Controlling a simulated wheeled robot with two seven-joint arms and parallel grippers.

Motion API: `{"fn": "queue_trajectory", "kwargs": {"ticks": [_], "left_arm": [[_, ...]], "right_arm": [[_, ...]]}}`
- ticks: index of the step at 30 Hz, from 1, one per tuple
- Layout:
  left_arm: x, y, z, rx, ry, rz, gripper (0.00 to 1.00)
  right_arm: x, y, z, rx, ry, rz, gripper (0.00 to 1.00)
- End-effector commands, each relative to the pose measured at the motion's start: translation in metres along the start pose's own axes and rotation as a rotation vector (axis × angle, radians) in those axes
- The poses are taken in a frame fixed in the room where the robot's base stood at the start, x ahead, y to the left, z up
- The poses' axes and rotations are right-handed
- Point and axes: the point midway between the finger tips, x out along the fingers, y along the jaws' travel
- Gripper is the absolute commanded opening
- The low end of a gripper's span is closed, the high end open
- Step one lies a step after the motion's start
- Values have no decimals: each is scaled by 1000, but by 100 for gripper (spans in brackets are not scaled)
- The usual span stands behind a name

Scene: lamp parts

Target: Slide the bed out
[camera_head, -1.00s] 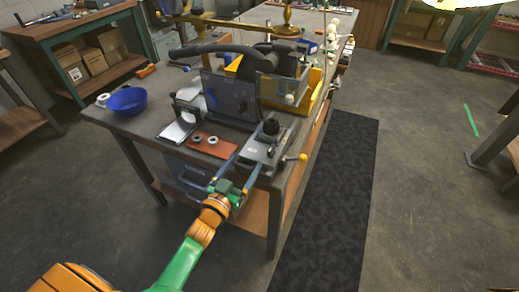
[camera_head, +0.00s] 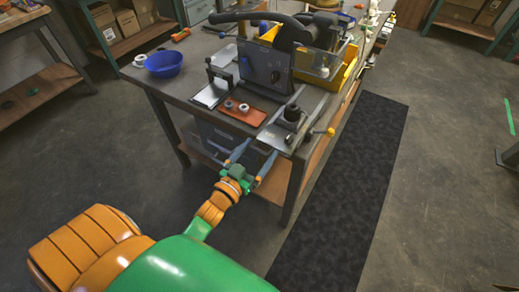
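The bed (camera_head: 281,135) is a flat grey metal slide with a dark round knob on top. It sits at the near right corner of the workbench, in front of the upright dark grey machine body (camera_head: 264,69). My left gripper (camera_head: 262,147) reaches up from below, its two long grey-blue fingers spread apart. The fingertips are at the bed's near end; I cannot tell whether they touch it. Nothing shows held between the fingers. A yellow-knobbed lever (camera_head: 330,132) sticks out at the bed's right side. My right gripper is not in view.
On the workbench (camera_head: 182,88), a blue bowl (camera_head: 163,64) stands at left, and a red-brown plate (camera_head: 242,111) with small rings lies left of the bed. A yellow bin (camera_head: 343,69) is behind. A dark mat (camera_head: 350,190) covers the floor at right.

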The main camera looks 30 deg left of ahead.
Motion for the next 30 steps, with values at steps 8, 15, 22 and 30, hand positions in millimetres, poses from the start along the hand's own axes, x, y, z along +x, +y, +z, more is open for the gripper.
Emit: {"fn": "queue_trajectory", "kwargs": {"ticks": [8, 15, 22, 30], "left_arm": [[-2, 0, -1, 1, 3, 1, 100], [-38, 0, 2, 0, 0, 0, 100], [-70, -1, 1, 0, 2, -1, 100], [-73, -1, 0, 0, 4, -1, 100]], "right_arm": [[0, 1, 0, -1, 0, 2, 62], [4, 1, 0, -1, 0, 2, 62], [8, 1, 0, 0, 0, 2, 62], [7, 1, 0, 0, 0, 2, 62]]}}
